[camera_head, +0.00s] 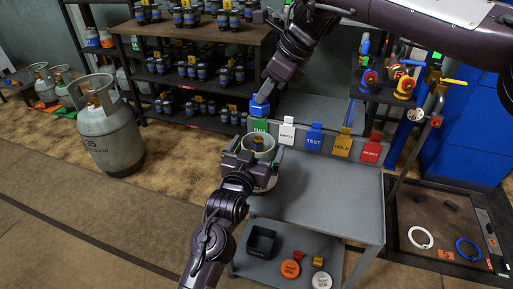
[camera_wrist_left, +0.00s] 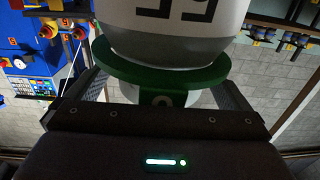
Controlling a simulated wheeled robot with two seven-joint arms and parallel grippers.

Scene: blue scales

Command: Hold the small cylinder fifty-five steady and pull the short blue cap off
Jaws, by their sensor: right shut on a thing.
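The small cylinder (camera_head: 262,155) stands on the left part of the grey bench, its top facing up. In the left wrist view the white cylinder (camera_wrist_left: 175,45) shows an upside-down 55 and a green collar (camera_wrist_left: 160,80). My left gripper (camera_head: 247,152) has its fingers on either side of it, spread wide; contact is hidden. My right gripper (camera_head: 269,90) is shut on the short blue cap (camera_head: 260,108), which is above the cylinder and apart from it.
Along the bench's back edge stand green, white, blue (camera_head: 314,138), yellow and red (camera_head: 371,152) tags. The grey bench top (camera_head: 320,195) is clear on the right. A black bin (camera_head: 262,242) sits on the lower shelf. A large grey cylinder (camera_head: 108,135) stands on the floor at left.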

